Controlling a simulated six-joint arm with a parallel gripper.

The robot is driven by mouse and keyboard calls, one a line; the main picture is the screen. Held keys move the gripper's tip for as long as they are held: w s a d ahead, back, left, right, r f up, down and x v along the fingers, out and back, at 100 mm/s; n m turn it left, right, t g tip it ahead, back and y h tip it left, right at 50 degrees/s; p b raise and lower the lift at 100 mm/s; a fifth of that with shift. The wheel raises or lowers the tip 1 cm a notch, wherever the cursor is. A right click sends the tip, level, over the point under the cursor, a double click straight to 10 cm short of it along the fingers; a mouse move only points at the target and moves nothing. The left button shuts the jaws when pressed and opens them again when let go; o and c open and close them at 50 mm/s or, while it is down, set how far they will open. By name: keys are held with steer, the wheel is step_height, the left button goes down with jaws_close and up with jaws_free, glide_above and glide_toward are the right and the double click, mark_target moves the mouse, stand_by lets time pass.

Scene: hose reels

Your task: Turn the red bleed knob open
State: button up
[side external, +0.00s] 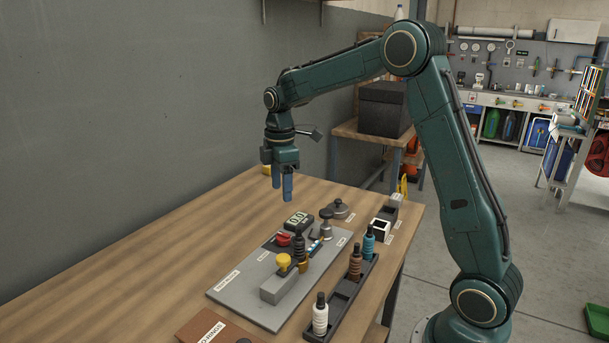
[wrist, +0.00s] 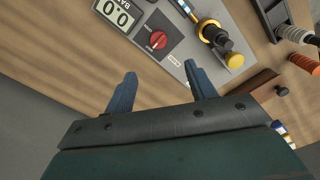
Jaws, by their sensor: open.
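The red bleed knob (side external: 283,239) sits on the grey panel (side external: 232,284) on the wooden bench, just in front of a digital gauge (side external: 298,219). In the wrist view the red knob (wrist: 158,40) is round with a pale mark across it, beside the gauge reading 0.0 (wrist: 119,15). My gripper (side external: 282,194) hangs above the bench, behind and above the panel, with its blue fingers pointing down. It also shows in the wrist view (wrist: 162,88), where the fingers are apart with nothing between them. The knob lies beyond the fingertips, untouched.
A yellow knob (side external: 284,261) on a grey block and a dark-topped fitting (side external: 299,246) stand close to the red knob. A black rack (side external: 341,300) with several bottle-like pieces runs along the right. A brown box (side external: 215,328) lies at the front. The bench's left side is clear.

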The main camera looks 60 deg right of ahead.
mark_target(283, 234)
steer(key=shift+w+d+f, duration=0.15)
steer(key=shift+f, duration=0.05)
steer(key=shift+f, duration=0.1)
steer(key=shift+f, duration=6.8)
steer(key=shift+c, duration=0.3)
steer(key=c, duration=0.9)
